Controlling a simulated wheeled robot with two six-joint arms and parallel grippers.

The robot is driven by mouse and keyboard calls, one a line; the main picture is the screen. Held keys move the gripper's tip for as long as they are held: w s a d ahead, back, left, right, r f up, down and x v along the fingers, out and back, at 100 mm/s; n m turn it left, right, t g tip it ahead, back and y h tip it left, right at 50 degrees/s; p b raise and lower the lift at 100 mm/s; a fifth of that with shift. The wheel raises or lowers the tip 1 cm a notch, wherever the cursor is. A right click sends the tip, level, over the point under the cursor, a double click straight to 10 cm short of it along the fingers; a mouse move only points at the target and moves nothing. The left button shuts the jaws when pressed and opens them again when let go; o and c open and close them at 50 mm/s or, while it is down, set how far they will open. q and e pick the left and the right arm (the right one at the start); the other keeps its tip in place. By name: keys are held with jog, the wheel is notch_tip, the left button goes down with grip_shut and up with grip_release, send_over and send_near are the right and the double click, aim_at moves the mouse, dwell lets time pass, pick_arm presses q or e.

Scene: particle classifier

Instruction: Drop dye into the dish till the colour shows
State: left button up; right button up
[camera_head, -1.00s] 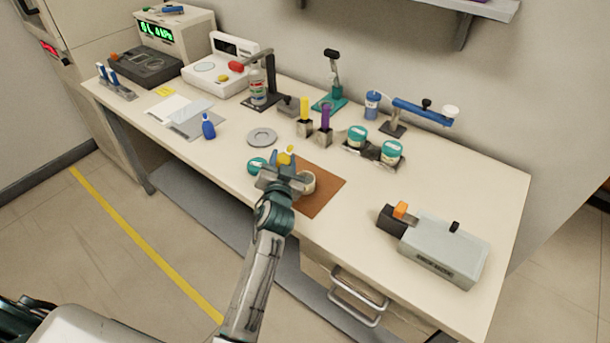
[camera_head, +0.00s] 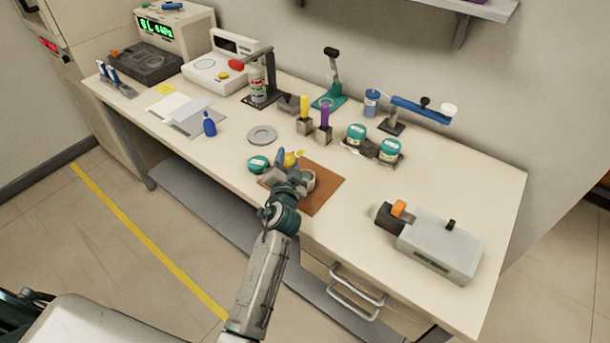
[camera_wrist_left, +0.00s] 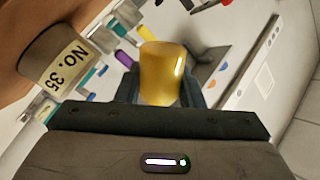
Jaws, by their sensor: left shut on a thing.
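My left gripper (camera_head: 287,164) is shut on a yellow dropper bottle (camera_head: 291,158) above the front of the bench. The bottle leans, and its tip points up and right in the head view. In the left wrist view the amber bottle (camera_wrist_left: 162,75) stands between the fingers. A pale round dish (camera_head: 309,181) sits on the brown mat (camera_head: 325,193), just right of my gripper and partly hidden by it. The colour inside the dish cannot be made out. My right gripper is out of view.
A teal-lidded jar (camera_head: 258,164) is close left of my gripper. Yellow (camera_head: 304,109) and purple (camera_head: 325,117) tubes stand behind. A grey box device (camera_head: 440,246) is at right.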

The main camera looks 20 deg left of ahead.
pick_arm(q)
jog(key=shift+a, duration=0.1)
dwell(0.6)
jog(key=shift+m, duration=0.4)
jog(key=shift+a+f+m+p, duration=0.1)
jog(key=shift+a+m+p, duration=0.05)
jog(key=shift+m+p, duration=0.25)
dwell(0.7)
jog(key=shift+s+a+f+m, duration=0.1)
jog(key=shift+a+f+m, duration=0.05)
jog(key=shift+f+m, duration=0.55)
dwell(1.8)
jog(key=shift+a+r+m+p, duration=0.1)
jog(key=shift+r+m+p, duration=0.45)
jog(key=shift+m, duration=0.45)
dwell(1.5)
jog(key=shift+f, duration=0.15)
dwell(0.6)
